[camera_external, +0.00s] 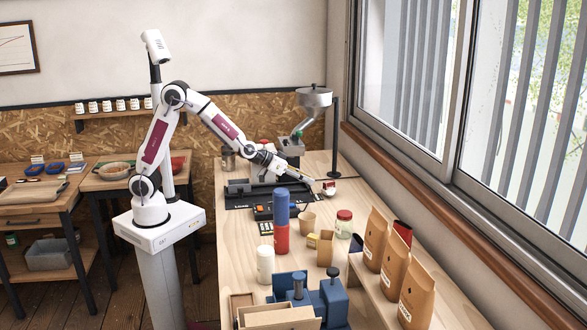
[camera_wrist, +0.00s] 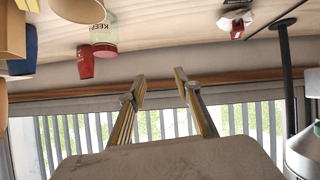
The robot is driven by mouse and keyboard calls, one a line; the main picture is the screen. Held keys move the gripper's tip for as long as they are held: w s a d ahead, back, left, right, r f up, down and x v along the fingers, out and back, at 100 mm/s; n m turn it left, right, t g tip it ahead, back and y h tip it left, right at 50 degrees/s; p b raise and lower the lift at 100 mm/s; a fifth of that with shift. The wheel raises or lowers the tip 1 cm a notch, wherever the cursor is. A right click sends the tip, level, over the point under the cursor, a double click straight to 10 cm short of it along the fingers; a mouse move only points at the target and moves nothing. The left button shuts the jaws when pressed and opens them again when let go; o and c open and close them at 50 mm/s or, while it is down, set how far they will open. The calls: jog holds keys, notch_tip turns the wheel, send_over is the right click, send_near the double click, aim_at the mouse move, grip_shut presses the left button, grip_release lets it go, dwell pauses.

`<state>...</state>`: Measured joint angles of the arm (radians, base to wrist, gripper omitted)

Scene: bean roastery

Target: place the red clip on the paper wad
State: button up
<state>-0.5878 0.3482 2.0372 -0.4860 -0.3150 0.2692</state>
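A small white lump, which looks like the paper wad (camera_wrist: 234,17), sits on the table in the wrist view, to the right of my gripper. A small red piece, which looks like the red clip (camera_wrist: 236,34), shows on its upper side; this view is upside down. In the external view the red and white pair (camera_external: 329,188) is small, just beyond my gripper (camera_external: 313,184), so its exact contact is hard to tell. In the wrist view my gripper's fingers (camera_wrist: 160,80) are apart with nothing between them.
A red-lidded jar (camera_external: 344,223), a tan cup (camera_external: 307,221) and a tall blue and red canister (camera_external: 281,222) stand nearer the camera. Brown paper bags (camera_external: 395,268) line the window side. A dark machine (camera_external: 245,193) lies under my forearm. A dark post (camera_external: 335,140) stands behind.

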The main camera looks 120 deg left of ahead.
jog(key=s+d+r+m+h, duration=0.2)
jog(key=d+r, duration=0.1)
jog(key=d, duration=0.6)
jog(key=s+d+r+m+h, duration=0.2)
jog(key=d, duration=0.7)
jog(key=s+d+r+m+h, duration=0.2)
jog(key=s+d+r, duration=0.1)
jog(key=d, duration=0.6)
jog(key=s+d+f+m+g+h, duration=0.1)
jog(key=s+d+m, duration=0.1)
jog(key=s+d, duration=0.4)
jog(key=s+d+f+m+g+h, duration=0.1)
jog(key=s+d, duration=0.5)
jog(key=s, duration=1.1)
jog(key=shift+d+f+m+g, duration=0.3)
jog(key=shift+f+m+g, duration=0.1)
jog(key=shift+m+g, duration=0.15)
